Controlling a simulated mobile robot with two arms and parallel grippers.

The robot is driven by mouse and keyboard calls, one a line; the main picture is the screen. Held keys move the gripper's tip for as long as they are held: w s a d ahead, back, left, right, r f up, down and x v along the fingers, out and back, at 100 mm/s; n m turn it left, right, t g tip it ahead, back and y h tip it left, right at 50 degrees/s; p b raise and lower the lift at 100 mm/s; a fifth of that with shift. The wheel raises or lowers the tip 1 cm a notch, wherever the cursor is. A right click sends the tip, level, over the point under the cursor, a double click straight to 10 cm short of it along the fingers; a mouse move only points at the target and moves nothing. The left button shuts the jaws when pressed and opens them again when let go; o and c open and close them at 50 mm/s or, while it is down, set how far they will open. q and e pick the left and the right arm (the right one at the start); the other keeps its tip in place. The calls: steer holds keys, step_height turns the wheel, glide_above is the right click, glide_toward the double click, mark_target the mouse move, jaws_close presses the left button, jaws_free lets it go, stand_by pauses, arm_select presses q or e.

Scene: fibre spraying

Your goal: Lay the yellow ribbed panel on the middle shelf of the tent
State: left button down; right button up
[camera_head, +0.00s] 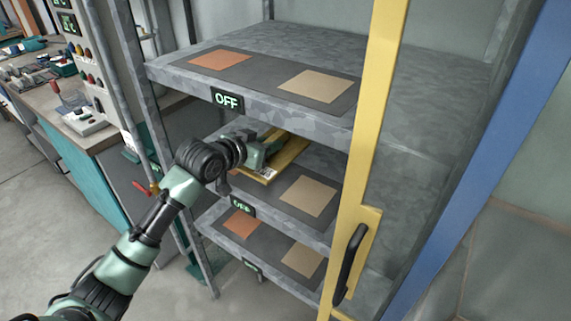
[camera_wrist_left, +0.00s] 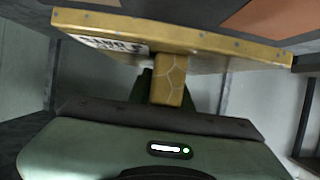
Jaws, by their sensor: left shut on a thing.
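The yellow ribbed panel (camera_head: 284,158) is at the left part of the middle shelf (camera_head: 262,187), under the top shelf. My left gripper (camera_head: 262,155) is shut on it. In the left wrist view the panel (camera_wrist_left: 225,47) shows as a yellow plate with a white printed label, and a rib (camera_wrist_left: 168,80) of it stands between the fingers. Whether the panel touches the shelf cannot be told. Part of it is hidden by my gripper and the top shelf. My right gripper is not in view.
The top shelf (camera_head: 262,43) and lower shelf (camera_head: 262,241) carry orange and tan squares. The tan square (camera_head: 308,197) on the middle shelf is bare. A yellow door frame with a black handle (camera_head: 349,262) stands at the right. A workbench (camera_head: 60,113) with tools is at the left.

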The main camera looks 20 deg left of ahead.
mark_target(246, 174)
arm_select(q)
step_height(246, 174, down, 2)
steer(key=shift+a+f, duration=0.15)
steer(key=shift+f, duration=2.2)
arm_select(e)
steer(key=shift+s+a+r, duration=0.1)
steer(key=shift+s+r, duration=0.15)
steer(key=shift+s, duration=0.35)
arm_select(q)
steer(key=shift+d, duration=0.2)
steer(key=c, duration=1.7)
jaws_free()
steer(key=shift+f, duration=0.35)
steer(key=o, duration=0.4)
steer(key=shift+r, duration=0.15)
steer(key=shift+s+a+r, duration=0.1)
steer(key=shift+s, duration=0.15)
steer(key=v, duration=1.1)
steer(key=shift+s+r+b, duration=0.1)
steer(key=shift+s+b, duration=0.2)
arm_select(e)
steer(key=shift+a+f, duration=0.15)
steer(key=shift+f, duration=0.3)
